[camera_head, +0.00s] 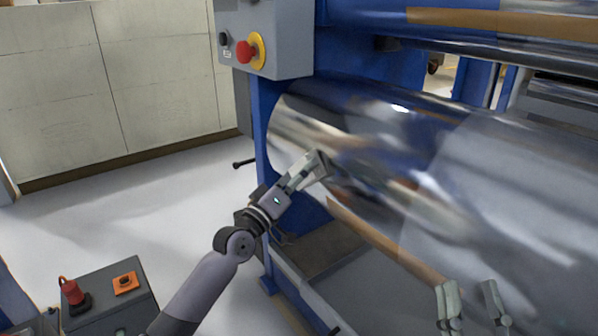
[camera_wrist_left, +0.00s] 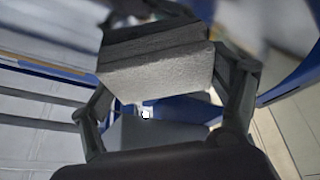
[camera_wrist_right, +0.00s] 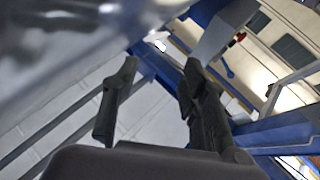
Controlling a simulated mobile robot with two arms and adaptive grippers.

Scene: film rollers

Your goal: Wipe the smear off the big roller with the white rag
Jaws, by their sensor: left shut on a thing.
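The big roller (camera_head: 390,150) is a shiny metal cylinder that reaches from the middle to the right of the head view. My left gripper (camera_head: 308,172) is shut on the white rag (camera_wrist_left: 155,70), a folded pale pad that fills the space between its fingers in the left wrist view. It holds the rag at the roller's left part; I cannot tell whether the rag touches the surface. I cannot tell the smear from the reflections. My right gripper (camera_head: 471,292) is open and empty, in front of the roller's lower side; its spread fingers also show in the right wrist view (camera_wrist_right: 160,75).
A blue machine frame with a grey control box (camera_head: 265,35) and red stop button stands left of the roller. Other rollers (camera_head: 500,45) run above. A brown bar (camera_head: 385,240) lies along the roller's lower side. The floor (camera_head: 130,220) at left is open.

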